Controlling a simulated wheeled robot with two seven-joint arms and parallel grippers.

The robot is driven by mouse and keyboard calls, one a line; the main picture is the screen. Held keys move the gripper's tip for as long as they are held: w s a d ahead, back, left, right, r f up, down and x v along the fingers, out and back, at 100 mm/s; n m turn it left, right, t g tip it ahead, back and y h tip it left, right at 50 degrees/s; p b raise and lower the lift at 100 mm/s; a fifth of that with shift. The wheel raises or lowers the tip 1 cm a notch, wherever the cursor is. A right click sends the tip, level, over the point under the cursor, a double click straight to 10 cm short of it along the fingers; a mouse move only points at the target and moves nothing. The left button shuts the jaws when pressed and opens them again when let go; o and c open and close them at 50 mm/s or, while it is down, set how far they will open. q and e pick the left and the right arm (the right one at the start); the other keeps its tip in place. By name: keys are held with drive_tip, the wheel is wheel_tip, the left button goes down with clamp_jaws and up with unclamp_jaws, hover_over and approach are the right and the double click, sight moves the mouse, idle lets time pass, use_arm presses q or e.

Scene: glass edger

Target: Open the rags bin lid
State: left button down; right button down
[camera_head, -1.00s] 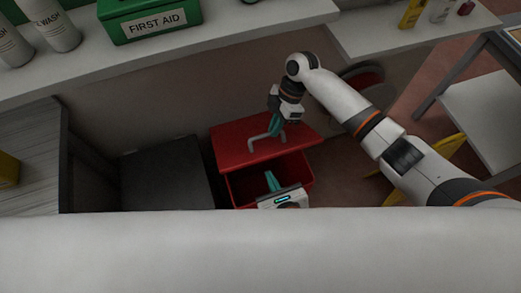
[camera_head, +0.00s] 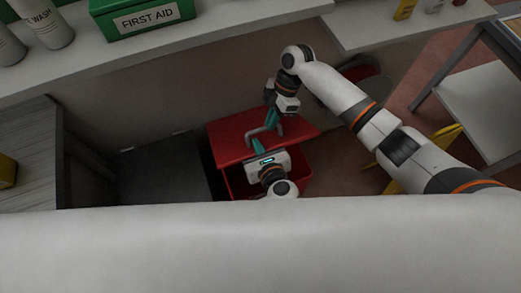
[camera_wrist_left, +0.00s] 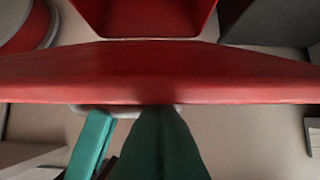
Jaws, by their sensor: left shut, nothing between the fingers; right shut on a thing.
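The red rags bin (camera_head: 300,178) has its red lid (camera_head: 230,142) partly raised, with a gap into the bin at its near side. My right gripper (camera_head: 275,122) is shut on the lid's grey handle (camera_head: 254,134). My left gripper (camera_head: 258,145) is shut and empty over the bin, its teal fingers by the lid's near edge. In the left wrist view the lid (camera_wrist_left: 150,75) spans the picture, and my left fingers (camera_wrist_left: 162,115) reach its edge; I cannot tell whether they touch. Part of the bin (camera_wrist_left: 145,18) shows beyond.
A dark box-like unit (camera_head: 160,170) stands left of the bin. A shelf (camera_head: 230,38) with a green first aid box (camera_head: 142,15) runs above. A yellow object (camera_head: 440,143) and a pale table (camera_head: 480,110) stand to the right.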

use_arm(q)
drive_tip(key=shift+f, duration=0.1)
use_arm(e)
drive_tip(key=shift+w+f, duration=0.25)
drive_tip(key=shift+w, duration=0.05)
